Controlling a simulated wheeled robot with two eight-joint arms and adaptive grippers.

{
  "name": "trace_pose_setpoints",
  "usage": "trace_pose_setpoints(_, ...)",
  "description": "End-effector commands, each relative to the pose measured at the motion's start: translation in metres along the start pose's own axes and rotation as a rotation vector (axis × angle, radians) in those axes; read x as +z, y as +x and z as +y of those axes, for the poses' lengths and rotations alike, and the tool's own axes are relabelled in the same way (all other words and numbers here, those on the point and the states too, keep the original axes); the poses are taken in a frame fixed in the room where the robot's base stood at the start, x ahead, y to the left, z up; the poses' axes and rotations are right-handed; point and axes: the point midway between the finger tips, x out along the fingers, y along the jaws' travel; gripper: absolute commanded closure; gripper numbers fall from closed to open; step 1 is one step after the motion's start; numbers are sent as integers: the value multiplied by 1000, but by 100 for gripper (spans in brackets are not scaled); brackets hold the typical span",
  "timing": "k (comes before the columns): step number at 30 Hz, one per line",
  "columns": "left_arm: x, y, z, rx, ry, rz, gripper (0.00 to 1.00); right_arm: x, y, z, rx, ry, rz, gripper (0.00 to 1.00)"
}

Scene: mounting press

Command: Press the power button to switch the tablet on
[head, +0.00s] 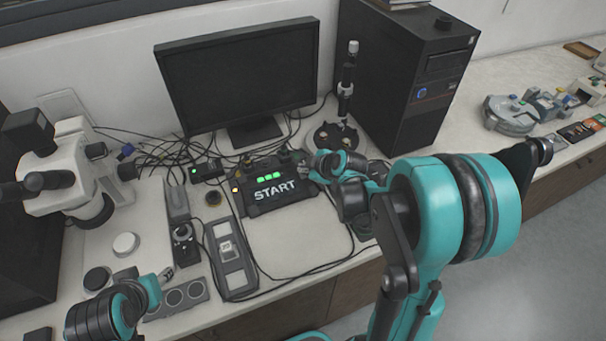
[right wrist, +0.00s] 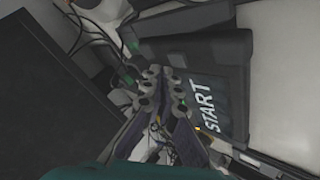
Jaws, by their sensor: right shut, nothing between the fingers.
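The dark tablet (head: 290,193) lies on the bench in front of the monitor, with white START lettering and a row of green marks lit on it. It also shows in the right wrist view (right wrist: 232,88). My right gripper (head: 304,166) is shut and empty at the tablet's right, upper edge. In the right wrist view its fingers (right wrist: 164,92) are beside the tablet's edge; I cannot tell whether they touch it. I cannot make out the power button. My left gripper (head: 167,274) is low at the left, away from the tablet; its opening is unclear.
A monitor (head: 240,80) and a computer tower (head: 405,75) stand behind. A microscope (head: 65,175) is at the left. A dark stand (head: 347,85) rises behind my right gripper. Cables run around the tablet. A grey frame (head: 232,262) lies at its front left; bench directly in front is clear.

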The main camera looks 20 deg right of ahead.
Motion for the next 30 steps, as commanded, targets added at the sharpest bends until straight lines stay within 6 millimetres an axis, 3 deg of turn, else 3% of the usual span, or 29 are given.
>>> trace_pose_setpoints(18,-23,-33,0,0,0,0,60,-25,-34,25,0,0,0,100)
trace_pose_setpoints(30,-23,-32,0,0,0,0,60,-25,-35,25,0,0,0,100)
